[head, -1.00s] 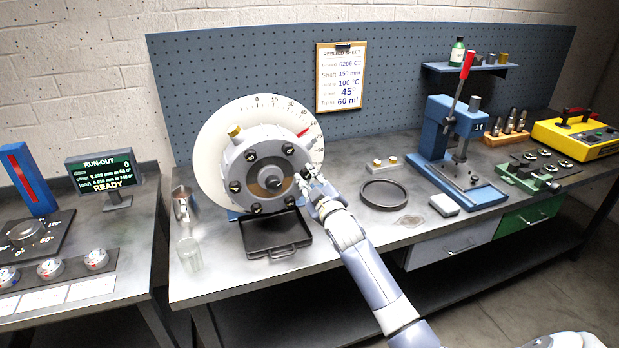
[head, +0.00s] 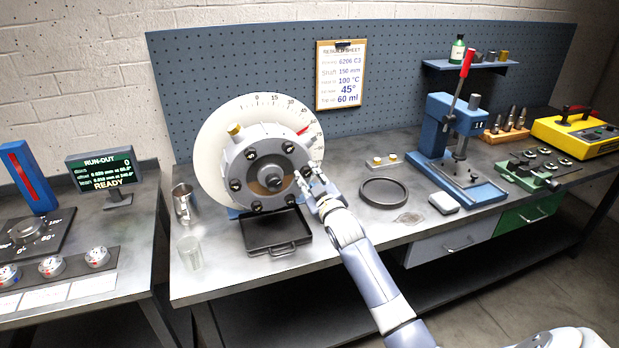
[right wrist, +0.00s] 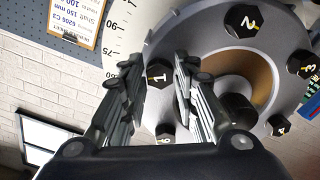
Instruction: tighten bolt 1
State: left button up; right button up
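The rotor (head: 262,138) is a grey round housing with a ring of black hex bolts, in front of a white dial. Bolt 1 (right wrist: 157,75) is a black hex head marked 1; it shows in the right wrist view between my two right fingers. My right gripper (right wrist: 155,80) is open, with a finger on either side of the bolt's line and gaps visible. I cannot tell how deep the fingertips reach. In the head view, the right gripper (head: 309,176) is at the rotor's right edge. My left gripper is not in view.
A black tray (head: 274,251) lies below the rotor. A metal cup (head: 183,203) and a glass (head: 190,253) stand to its left. Bolts 2 (right wrist: 245,20) and 6 (right wrist: 165,133) flank bolt 1.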

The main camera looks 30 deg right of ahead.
jog(key=shift+o, duration=0.5)
jog(key=shift+s, duration=0.1)
jog(key=v, duration=1.1)
jog(key=shift+s, duration=0.4)
